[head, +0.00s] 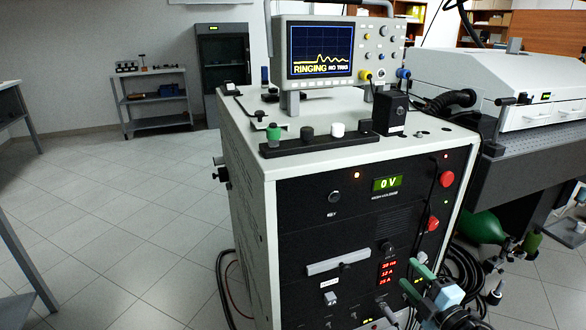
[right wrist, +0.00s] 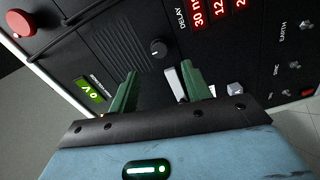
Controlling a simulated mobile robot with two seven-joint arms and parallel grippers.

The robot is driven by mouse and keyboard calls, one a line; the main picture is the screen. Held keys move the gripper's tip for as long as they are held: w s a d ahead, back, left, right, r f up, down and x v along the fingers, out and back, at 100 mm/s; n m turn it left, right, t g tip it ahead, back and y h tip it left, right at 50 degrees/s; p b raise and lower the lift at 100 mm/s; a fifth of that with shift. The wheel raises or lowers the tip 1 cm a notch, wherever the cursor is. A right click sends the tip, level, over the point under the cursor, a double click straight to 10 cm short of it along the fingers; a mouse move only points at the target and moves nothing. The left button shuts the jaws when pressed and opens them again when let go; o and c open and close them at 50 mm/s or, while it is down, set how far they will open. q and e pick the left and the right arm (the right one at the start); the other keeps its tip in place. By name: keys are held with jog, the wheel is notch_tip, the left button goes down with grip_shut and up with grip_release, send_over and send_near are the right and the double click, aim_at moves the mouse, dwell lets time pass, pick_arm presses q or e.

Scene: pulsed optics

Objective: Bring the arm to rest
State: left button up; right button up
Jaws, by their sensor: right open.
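My right gripper (head: 412,279) is at the lower right of the head view, in front of the lower right part of the black rack panel (head: 300,225). Its green fingers (right wrist: 160,88) stand apart in the right wrist view, with nothing between them but the panel behind. They point at the panel near a dark knob (right wrist: 158,48) and a pale handle (right wrist: 177,82); I cannot tell the exact gap. My left gripper is not in view.
An oscilloscope (head: 320,52) reading "RINGING" stands on the cabinet (head: 243,160), behind a black holder strip (head: 315,143). The panel display (head: 387,184) reads 0 V, beside red buttons (head: 447,179). Black cables hang at the right near an optical bench (head: 520,145).

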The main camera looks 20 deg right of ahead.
jog(key=s+a+f+m+g, duration=0.3)
jog(key=s+a+f+m, duration=0.15)
jog(key=s+f, duration=0.5)
jog(key=s+a+f+m+g, duration=0.3)
jog(key=s+a+f, duration=0.3)
jog(key=s+f, duration=0.3)
jog(key=s+a+f+m+g, duration=0.25)
jog(key=s+a+m, duration=0.2)
jog(key=s, duration=0.85)
jog(key=s+a+f+m+g, duration=0.1)
jog(key=s+a+m+g, duration=0.4)
jog(key=s, duration=0.8)
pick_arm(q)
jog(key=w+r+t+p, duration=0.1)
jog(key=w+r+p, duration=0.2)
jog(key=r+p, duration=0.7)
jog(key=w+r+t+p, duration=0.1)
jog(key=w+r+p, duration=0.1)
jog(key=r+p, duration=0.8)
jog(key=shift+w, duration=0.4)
pick_arm(e)
jog(key=w+r+n+t, duration=0.1)
jog(key=w+r+t, duration=0.1)
jog(key=r, duration=0.8)
jog(key=w+r+n+t, duration=0.1)
jog(key=w+r, duration=0.3)
jog(key=r, duration=0.6)
jog(key=shift+a+t, duration=0.2)
jog(key=shift+t, duration=0.45)
